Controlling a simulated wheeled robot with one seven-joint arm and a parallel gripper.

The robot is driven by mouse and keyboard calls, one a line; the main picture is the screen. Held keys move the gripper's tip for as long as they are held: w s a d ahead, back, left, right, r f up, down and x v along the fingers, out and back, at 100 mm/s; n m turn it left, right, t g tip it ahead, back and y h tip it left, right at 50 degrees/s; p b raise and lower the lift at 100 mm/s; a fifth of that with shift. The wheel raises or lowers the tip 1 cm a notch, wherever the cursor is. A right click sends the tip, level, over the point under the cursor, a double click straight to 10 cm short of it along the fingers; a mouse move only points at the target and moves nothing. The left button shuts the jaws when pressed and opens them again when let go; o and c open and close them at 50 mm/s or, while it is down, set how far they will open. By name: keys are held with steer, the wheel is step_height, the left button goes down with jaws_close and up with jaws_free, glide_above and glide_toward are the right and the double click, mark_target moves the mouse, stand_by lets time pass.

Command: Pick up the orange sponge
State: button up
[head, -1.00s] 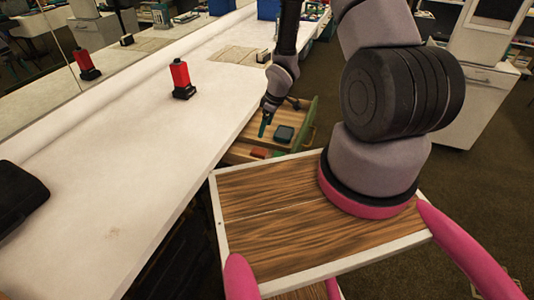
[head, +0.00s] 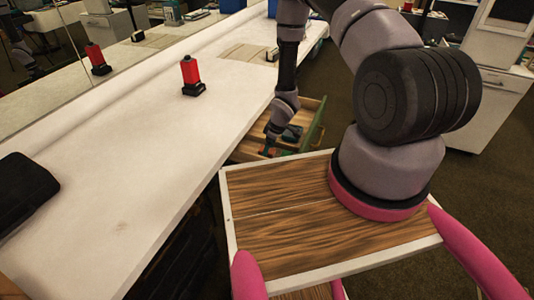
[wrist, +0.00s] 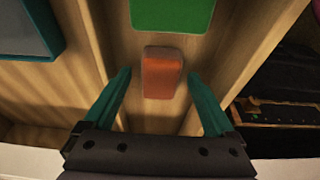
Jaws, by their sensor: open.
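The orange sponge (wrist: 162,72) lies in an open wooden drawer, seen in the wrist view as a small block with rounded corners. My gripper (wrist: 159,74) is open, with one teal finger on each side of the sponge and gaps left and right of it. Whether the fingertips are down at the sponge's height is hard to tell. In the head view my gripper (head: 268,148) reaches down into the drawer (head: 245,148), and the sponge there is mostly hidden or too small to make out.
A green item (wrist: 172,13) lies just beyond the sponge, and a dark item with a teal rim (wrist: 28,30) lies at the left, in the wrist view. Drawer walls run along both sides. The white counter (head: 150,150) bears a red bottle-like object (head: 190,75).

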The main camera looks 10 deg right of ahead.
steer(key=shift+f, duration=0.2)
jaws_close()
step_height(320, 180, up, 10)
stand_by(0.6)
